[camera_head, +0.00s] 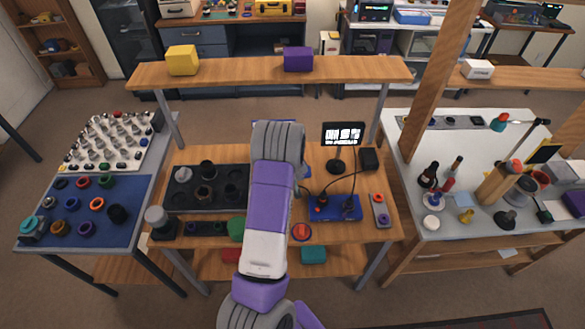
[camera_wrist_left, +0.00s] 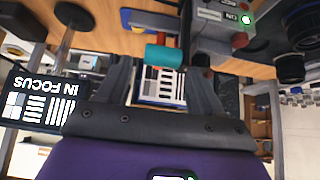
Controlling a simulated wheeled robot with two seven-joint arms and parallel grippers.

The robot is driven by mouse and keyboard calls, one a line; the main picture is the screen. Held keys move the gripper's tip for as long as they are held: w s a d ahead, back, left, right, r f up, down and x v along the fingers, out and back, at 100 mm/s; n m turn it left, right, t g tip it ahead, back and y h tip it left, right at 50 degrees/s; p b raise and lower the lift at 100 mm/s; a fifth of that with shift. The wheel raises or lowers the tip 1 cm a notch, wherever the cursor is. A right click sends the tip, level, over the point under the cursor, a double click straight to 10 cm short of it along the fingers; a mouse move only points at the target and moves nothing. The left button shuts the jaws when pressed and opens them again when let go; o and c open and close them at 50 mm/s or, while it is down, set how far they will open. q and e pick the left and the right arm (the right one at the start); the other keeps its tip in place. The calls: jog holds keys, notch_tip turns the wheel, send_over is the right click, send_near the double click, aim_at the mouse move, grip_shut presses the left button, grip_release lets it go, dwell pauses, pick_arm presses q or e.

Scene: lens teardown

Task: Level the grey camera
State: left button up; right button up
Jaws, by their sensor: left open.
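My left gripper (camera_wrist_left: 160,70) is open in the left wrist view, its two dark fingers apart. A teal cylinder (camera_wrist_left: 165,56) shows between the fingertips, in front of a striped black-and-white chart (camera_wrist_left: 158,86). I cannot tell whether a finger touches it. A grey box (camera_wrist_left: 215,30) with a lit green button is close beyond the right finger; it may be the grey camera, but I cannot be sure. In the head view my purple and white arm covers the middle of the bench and hides the gripper and what is there. My right gripper is not in view.
A small screen (camera_head: 343,134) stands on the wooden bench; it reads IN FOCUS in the wrist view (camera_wrist_left: 38,105). A blue unit with cables (camera_head: 336,208) and a dark tray (camera_head: 180,196) flank my arm. A shelf (camera_head: 235,71) spans the bench's back. Side tables hold many small parts.

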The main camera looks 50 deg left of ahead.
pick_arm(q)
jog(key=v, duration=0.6)
jog(key=shift+r+p, duration=0.45)
jog(key=shift+r, duration=0.05)
jog(key=shift+w+d, duration=0.1)
jog(key=shift+d, duration=0.05)
